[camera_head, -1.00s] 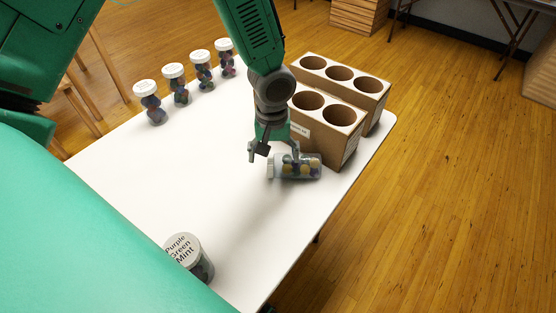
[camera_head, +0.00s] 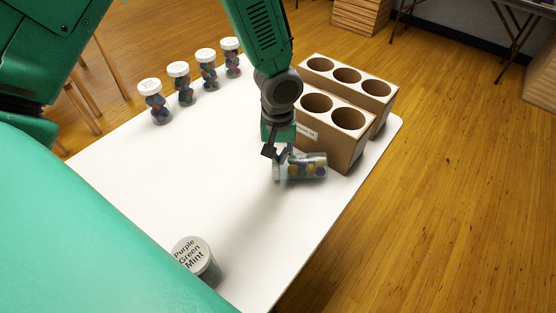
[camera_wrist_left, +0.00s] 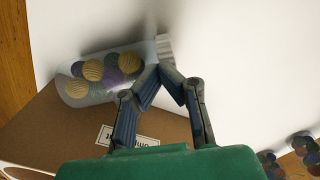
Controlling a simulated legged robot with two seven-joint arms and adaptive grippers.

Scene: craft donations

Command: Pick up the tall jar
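A clear tall jar (camera_head: 306,167) with a white lid and purple, yellow and dark balls lies on its side on the white table, beside the front cardboard holder. It also shows in the wrist view (camera_wrist_left: 100,75). My left gripper (camera_head: 279,155) is at the lid end of this jar. In the wrist view its fingertips (camera_wrist_left: 162,70) come almost together in front of the jar's neck, and I see nothing between them. Whether they touch the jar is unclear. My right gripper is not in view.
Two cardboard holders with round holes (camera_head: 337,143) (camera_head: 388,103) stand behind the lying jar. Several lidded jars (camera_head: 186,95) stand in a row at the back left. A jar labelled "Purple Green Mint" (camera_head: 195,254) stands near the front. The table's middle (camera_head: 175,180) is bare.

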